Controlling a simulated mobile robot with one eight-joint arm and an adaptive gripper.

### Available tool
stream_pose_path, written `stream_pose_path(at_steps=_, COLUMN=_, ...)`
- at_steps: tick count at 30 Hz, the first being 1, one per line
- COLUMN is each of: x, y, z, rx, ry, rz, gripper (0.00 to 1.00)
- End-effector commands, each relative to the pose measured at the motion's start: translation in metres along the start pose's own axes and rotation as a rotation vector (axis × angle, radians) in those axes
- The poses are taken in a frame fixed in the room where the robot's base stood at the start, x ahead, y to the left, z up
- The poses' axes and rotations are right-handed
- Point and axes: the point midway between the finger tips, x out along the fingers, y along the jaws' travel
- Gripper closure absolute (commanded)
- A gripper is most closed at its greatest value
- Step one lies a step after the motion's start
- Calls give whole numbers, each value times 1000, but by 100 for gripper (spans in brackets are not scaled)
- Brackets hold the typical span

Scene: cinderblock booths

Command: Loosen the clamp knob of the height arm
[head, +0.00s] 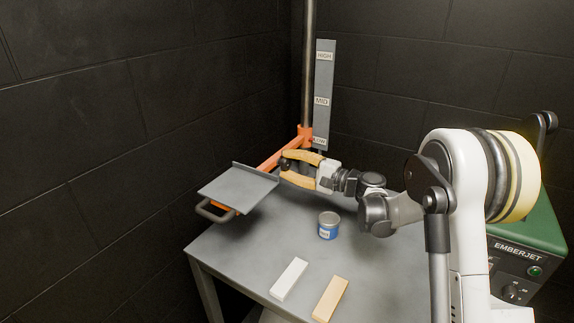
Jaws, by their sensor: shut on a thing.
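The height arm (271,161) is an orange bar that runs from an orange collar (304,133) on an upright metal post (309,65) to a grey tray (236,188) with a dark handle. The collar sits beside the LOW label of a grey scale plate (324,80). My gripper (284,167), with yellow-orange fingers, reaches in from the right at the height arm. Its fingers are shut on a small dark knob (285,162), mostly hidden between them. How far the knob is turned cannot be seen.
A grey table (225,262) stands below. On it are a blue tin (328,227), a white block (289,279) and a tan block (330,299). A green EMBERJET machine (535,225) stands at the right. Dark block walls close off the left and back.

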Motion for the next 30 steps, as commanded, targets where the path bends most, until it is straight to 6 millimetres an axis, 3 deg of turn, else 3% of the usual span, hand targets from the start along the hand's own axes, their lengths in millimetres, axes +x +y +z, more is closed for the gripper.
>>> stream_pose_path(at_steps=18, x=0, y=-2, z=0, rx=-567, ry=2, rz=-1, gripper=92)
stream_pose_path(at_steps=30, x=0, y=-2, z=0, rx=-804, ry=2, rz=-1, gripper=92)
